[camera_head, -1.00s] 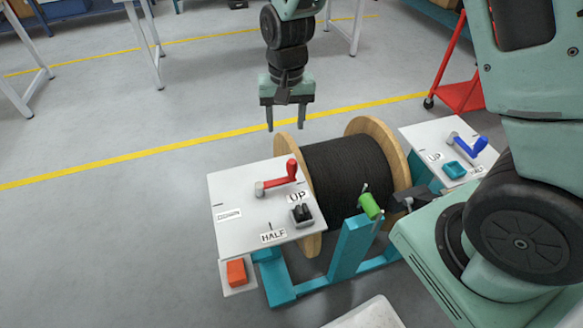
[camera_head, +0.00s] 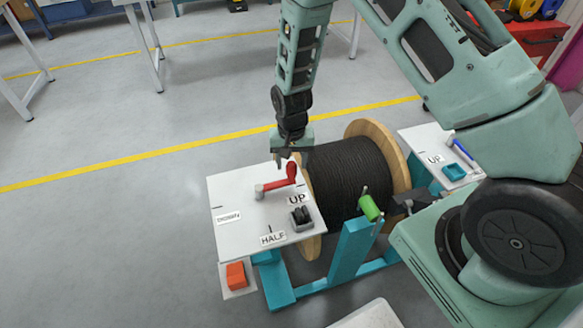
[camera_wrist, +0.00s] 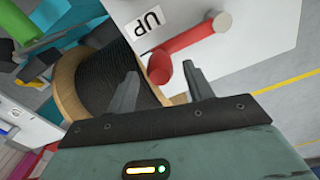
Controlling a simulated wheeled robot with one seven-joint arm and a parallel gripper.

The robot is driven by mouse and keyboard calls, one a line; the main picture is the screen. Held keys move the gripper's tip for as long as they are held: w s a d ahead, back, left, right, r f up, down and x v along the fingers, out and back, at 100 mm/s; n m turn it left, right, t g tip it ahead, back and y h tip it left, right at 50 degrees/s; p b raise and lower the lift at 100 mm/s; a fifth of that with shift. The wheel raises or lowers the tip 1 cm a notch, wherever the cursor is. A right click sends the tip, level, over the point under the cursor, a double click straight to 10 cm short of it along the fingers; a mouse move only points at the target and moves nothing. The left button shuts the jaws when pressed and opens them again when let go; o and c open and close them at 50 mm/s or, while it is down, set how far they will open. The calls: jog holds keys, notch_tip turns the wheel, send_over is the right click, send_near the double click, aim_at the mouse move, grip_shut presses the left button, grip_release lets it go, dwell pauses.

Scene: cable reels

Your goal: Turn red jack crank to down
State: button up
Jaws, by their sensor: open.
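The red jack crank (camera_head: 276,184) sits on a white panel (camera_head: 235,222) left of the cable reel. Its arm points right toward the UP label (camera_head: 297,199), and its knob stands at the right end. DOWN (camera_head: 228,217) is at the panel's left and HALF (camera_head: 273,238) at its front. My gripper (camera_head: 283,160) is open just behind and above the knob. In the wrist view the red crank (camera_wrist: 190,38) shows with its knob (camera_wrist: 160,68) ahead of and between the open fingers (camera_wrist: 160,88). Contact with the knob cannot be seen.
The black cable reel (camera_head: 345,170) with wooden flanges stands right of the panel on a teal frame (camera_head: 350,250). A green handle (camera_head: 370,208) and a black switch (camera_head: 301,215) are nearby. A blue crank (camera_head: 462,150) is on the right panel. An orange block (camera_head: 236,275) sits low in front.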

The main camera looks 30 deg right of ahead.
jog(key=shift+f, duration=1.6)
grip_shut()
jog(key=shift+a, duration=0.1)
jog(key=shift+s, duration=0.15)
